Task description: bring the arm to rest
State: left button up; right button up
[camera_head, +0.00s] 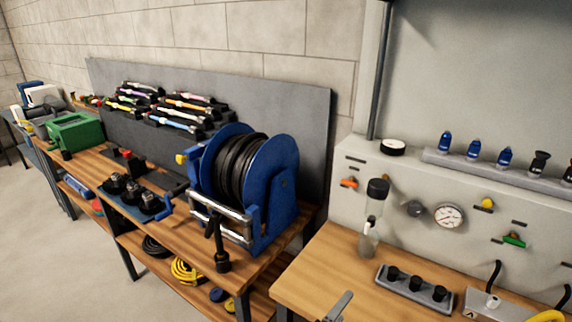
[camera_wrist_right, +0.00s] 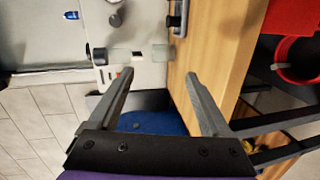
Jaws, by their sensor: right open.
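My right gripper (camera_wrist_right: 159,73) shows in the right wrist view with its two grey fingers spread wide apart and nothing between them. In the head view only a small grey part of the right gripper (camera_head: 338,308) shows at the bottom edge, in front of the wooden bench (camera_head: 318,262). The rest of the right arm is out of that frame. The left gripper does not show in either view.
A blue hose reel (camera_head: 283,185) stands on the left bench, with duct brushes on a rack (camera_head: 185,125) behind. Floor at left is clear.

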jog(key=s+d+f+m+g+y+p, duration=0.1)
jog(key=s+d+f+m+g, duration=0.15)
jog(key=d, duration=0.45)
pick_arm(q)
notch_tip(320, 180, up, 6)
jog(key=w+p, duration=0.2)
jog(key=p, duration=0.1)
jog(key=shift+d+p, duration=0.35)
pick_arm(e)
jog(key=s+f+m+g+y, duration=0.2)
jog(key=s+m+g+y, duration=0.2)
jog(key=s+m+y, duration=0.3)
jog(key=s+y, duration=0.1)
jog(key=s, duration=0.3)
jog(key=shift+s+y, duration=0.2)
jog(key=shift+y, duration=0.2)
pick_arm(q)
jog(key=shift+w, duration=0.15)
pick_arm(e)
jog(key=shift+a+g, duration=0.1)
jog(key=shift+g, duration=0.15)
